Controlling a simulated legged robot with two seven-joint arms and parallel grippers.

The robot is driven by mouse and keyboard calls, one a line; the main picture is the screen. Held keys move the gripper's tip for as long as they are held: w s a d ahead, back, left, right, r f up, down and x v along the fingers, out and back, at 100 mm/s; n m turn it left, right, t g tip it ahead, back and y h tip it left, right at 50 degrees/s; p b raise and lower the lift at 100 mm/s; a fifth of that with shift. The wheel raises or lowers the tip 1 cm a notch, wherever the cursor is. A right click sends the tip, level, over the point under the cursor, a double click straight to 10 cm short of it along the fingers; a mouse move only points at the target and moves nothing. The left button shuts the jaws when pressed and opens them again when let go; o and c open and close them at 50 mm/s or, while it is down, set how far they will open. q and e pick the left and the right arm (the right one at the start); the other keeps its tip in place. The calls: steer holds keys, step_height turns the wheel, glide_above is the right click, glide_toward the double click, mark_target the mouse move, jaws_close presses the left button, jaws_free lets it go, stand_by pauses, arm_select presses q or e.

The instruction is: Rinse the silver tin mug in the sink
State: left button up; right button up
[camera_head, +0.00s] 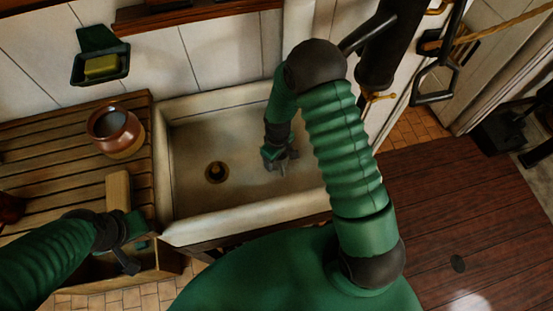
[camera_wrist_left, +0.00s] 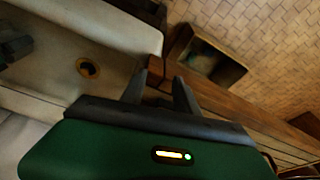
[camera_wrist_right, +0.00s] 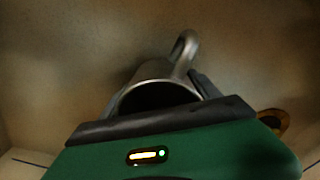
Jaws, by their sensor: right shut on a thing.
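The silver tin mug (camera_wrist_right: 158,82) shows in the right wrist view, held between the fingers of my right gripper, with its dark mouth toward the camera and its handle at the upper right. In the head view my right gripper (camera_head: 279,162) is down inside the white sink (camera_head: 243,213), right of the drain; the mug is mostly hidden there by the gripper. My left gripper (camera_head: 131,245) is near the front edge of the wooden counter, left of the sink. In the left wrist view its two fingers (camera_wrist_left: 162,88) are apart with nothing between them.
A brown pot (camera_head: 117,135) stands on the slatted counter (camera_head: 60,150), with a wooden block (camera_head: 118,190) in front of it. A soap dish (camera_head: 100,69) hangs on the wall. The brass drain (camera_head: 216,172) is uncovered. A dark pump-like fixture (camera_head: 385,55) stands at the sink's right.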

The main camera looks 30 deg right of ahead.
step_height(320, 180, up, 17)
steer(key=p, duration=1.3)
stand_by(1.8)
steer(key=r+p, duration=0.2)
steer(key=r, duration=0.1)
steer(key=r+p, duration=0.1)
steer(key=shift+s+r+p, duration=0.3)
steer(key=shift+r, duration=0.1)
steer(key=shift+f, duration=0.15)
